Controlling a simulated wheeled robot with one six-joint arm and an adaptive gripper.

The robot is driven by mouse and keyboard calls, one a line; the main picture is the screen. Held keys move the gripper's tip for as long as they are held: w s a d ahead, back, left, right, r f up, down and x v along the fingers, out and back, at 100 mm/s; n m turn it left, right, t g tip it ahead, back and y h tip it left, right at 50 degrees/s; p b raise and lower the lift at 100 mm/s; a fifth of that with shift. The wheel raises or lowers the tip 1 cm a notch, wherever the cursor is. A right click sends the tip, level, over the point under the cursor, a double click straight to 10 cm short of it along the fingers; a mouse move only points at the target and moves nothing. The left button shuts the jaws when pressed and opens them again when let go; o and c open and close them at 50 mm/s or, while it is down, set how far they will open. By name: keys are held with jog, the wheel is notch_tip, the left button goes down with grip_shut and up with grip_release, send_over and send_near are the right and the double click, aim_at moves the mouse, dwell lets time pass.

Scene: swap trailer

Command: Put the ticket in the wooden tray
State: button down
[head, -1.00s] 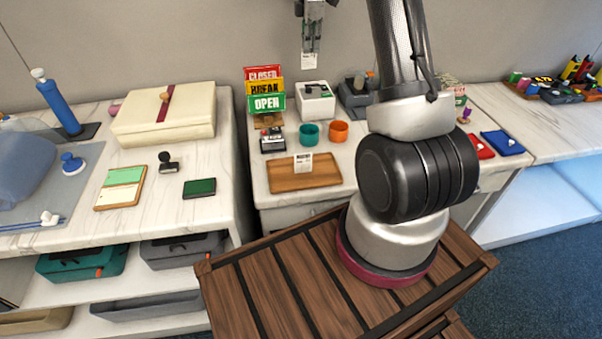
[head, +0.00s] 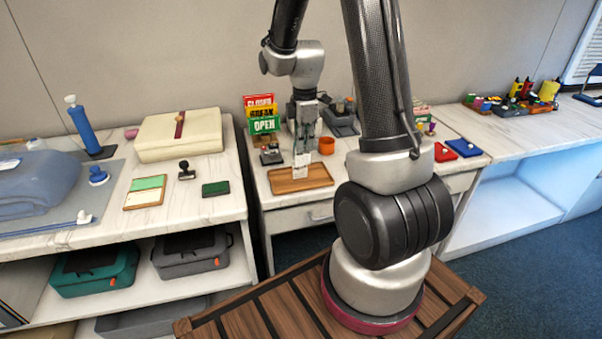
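My gripper (head: 303,148) points down above the wooden tray (head: 318,182) on the middle counter. A small white ticket (head: 300,172) hangs from its fingertips, over the back part of the tray. The fingers look closed on the ticket's upper end. A white printed card at the tray's back edge overlaps the ticket in this view, so their borders are hard to separate. I cannot tell whether the ticket touches the tray. The tray's visible floor looks bare.
CLOSED, BREAK and OPEN signs (head: 263,116) stand behind left of the gripper. An orange cup (head: 326,146) is close on its right, with a grey device (head: 340,121) behind. A black stamp (head: 186,170) and green pad (head: 216,188) lie on the left counter.

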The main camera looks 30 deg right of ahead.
aim_at(304, 162)
jog(key=shift+f, duration=3.45)
jog(key=shift+f, duration=0.1)
jog(key=c, duration=1.6)
grip_release()
jog(key=shift+c, duration=0.2)
notch_tip(304, 162, up, 12)
jog(key=shift+r, duration=0.1)
jog(key=s+a+r+m+t, duration=0.25)
jog(key=s+r+m, duration=0.45)
jog(key=s+r, duration=0.4)
jog(key=s+a+r+m+t, duration=0.1)
jog(key=s+r+m, duration=0.1)
jog(key=s+m, duration=0.2)
jog(key=s+a+r+m, duration=0.1)
jog(key=s+r+m, duration=0.1)
jog(key=s, duration=0.4)
jog(key=shift+s+a+m+t, duration=0.3)
jog(key=shift+a+m+t, duration=0.05)
jog(key=shift+m, duration=0.55)
jog(key=shift+r, duration=0.1)
